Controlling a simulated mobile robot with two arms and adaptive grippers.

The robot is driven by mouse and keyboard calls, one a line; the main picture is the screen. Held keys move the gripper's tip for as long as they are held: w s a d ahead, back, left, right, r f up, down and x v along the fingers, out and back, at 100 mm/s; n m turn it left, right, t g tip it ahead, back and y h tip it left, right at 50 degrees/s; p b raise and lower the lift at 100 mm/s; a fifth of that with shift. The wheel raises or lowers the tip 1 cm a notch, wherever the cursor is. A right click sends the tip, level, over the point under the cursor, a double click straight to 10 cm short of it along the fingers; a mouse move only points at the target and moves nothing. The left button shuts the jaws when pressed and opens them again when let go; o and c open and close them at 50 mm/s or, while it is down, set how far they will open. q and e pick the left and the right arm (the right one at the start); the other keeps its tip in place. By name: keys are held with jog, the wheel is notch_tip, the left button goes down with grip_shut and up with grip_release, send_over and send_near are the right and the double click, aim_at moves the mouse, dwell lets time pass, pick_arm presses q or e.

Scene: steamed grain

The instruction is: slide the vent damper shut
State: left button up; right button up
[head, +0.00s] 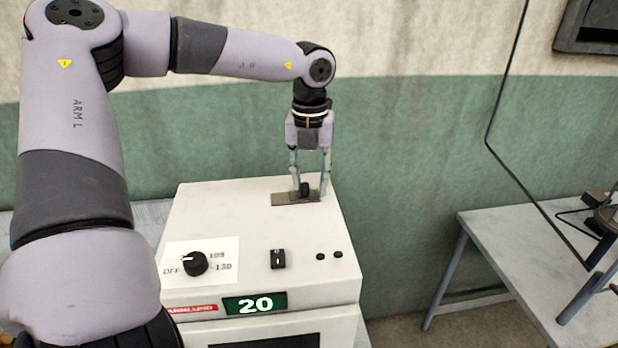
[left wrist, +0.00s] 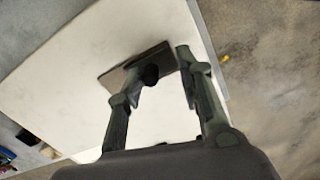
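The vent damper is a flat dark plate (head: 283,199) with a small black knob (head: 305,188), on top of a white oven-like box (head: 235,218) near its back right edge. My left gripper (head: 311,188) points down over the plate's right end, its fingers apart on either side of the knob. In the left wrist view, the knob (left wrist: 150,74) is close to the left fingertip, with a gap to the right finger; whether the left finger touches it I cannot tell. The plate (left wrist: 122,76) extends left of the knob. My right gripper is not in view.
The box front has a black dial (head: 195,263), a small switch (head: 278,259) and a green display (head: 255,304) reading 20. A grey table (head: 490,238) with dark equipment stands at the right. A green and cream wall is behind the box.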

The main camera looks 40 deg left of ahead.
aim_at(308, 183)
pick_arm(q)
jog(key=shift+s+a, duration=0.25)
jog(key=shift+a, duration=0.1)
jog(key=shift+r, duration=0.25)
notch_tip(308, 183, up, 12)
jog(key=shift+d+f, duration=0.15)
jog(key=shift+f, duration=0.05)
jog(key=shift+f, duration=0.1)
dwell(0.3)
